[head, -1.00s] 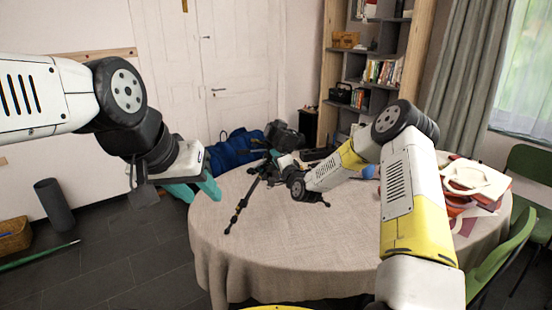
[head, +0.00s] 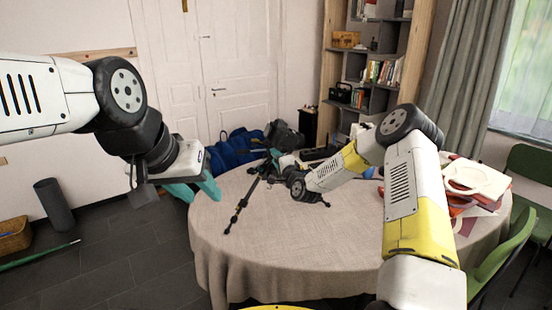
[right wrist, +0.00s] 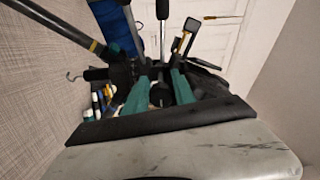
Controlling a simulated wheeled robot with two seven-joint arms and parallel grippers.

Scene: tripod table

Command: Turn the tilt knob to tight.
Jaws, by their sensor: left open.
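The black tripod (head: 241,212) stands on the round table, one leg reaching toward the near left. Its upper part is partly hidden behind my right arm in the head view. My left gripper (head: 200,189) is open and empty, in the air left of the table. My right gripper (right wrist: 160,80) shows in the right wrist view, its two teal fingers on either side of a small dark round knob (right wrist: 160,95) on the tripod. I cannot tell whether the fingers press on it. The knob's tight or loose setting cannot be read.
The table (head: 300,260) has a light cloth, clear at the front. Red and white items (head: 474,185) lie at its right side. A green chair (head: 505,245) stands at the right. A blue bag (head: 232,150) lies behind the table, and a shelf (head: 375,60) stands at the back.

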